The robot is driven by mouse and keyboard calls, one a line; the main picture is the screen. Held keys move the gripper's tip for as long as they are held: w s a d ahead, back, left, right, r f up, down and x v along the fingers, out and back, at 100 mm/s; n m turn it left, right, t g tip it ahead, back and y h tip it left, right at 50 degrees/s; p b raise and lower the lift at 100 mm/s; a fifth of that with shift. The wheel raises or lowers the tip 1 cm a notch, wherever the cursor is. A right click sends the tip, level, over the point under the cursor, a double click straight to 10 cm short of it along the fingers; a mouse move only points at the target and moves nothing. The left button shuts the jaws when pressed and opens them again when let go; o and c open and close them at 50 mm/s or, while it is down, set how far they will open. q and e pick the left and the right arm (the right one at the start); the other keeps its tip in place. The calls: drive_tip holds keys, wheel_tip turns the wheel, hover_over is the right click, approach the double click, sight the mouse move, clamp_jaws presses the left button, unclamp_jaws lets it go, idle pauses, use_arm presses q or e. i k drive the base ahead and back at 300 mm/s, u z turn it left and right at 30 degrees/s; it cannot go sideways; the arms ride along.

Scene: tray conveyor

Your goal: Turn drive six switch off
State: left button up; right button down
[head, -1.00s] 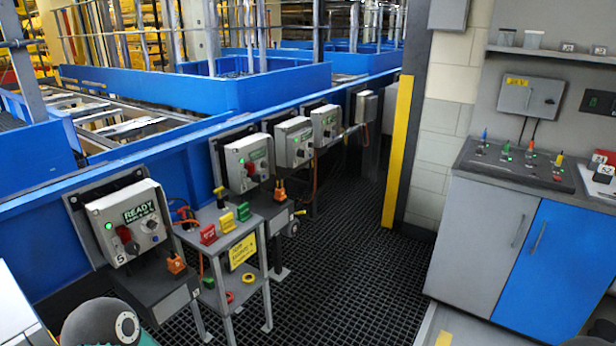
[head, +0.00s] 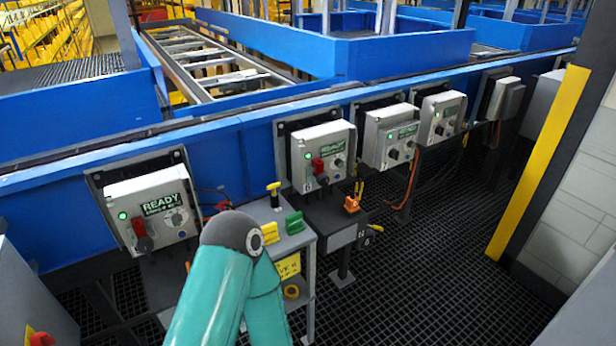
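Several grey drive boxes hang on the blue conveyor side. The nearest box (head: 118,198) has a green READY display (head: 163,204), a green lamp, a red piece above a black knob (head: 144,243), and a round dial. The second box (head: 303,142) has a lit lamp, a green display and a red piece (head: 318,167) by a dark knob. A third box (head: 372,132) and a fourth box (head: 430,104) follow to the right. A teal link of my arm rises at bottom centre, partly covering the stand. Neither gripper shows.
A small grey stand (head: 290,243) holds yellow and green lockout pieces (head: 294,222). An orange padlock-like piece (head: 351,204) sits on a dark ledge under the second box. A yellow post edge (head: 540,155) stands at right. The dark grating floor (head: 430,270) is open in front.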

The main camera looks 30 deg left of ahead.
sight(322, 180)
drive_tip(key=u, duration=0.3)
drive_tip(key=i, duration=0.75)
drive_tip(key=u, duration=0.5)
drive_tip(key=k, duration=0.9)
drive_tip(key=u, duration=0.2)
drive_tip(key=i, duration=0.9)
drive_tip(key=z, duration=0.1)
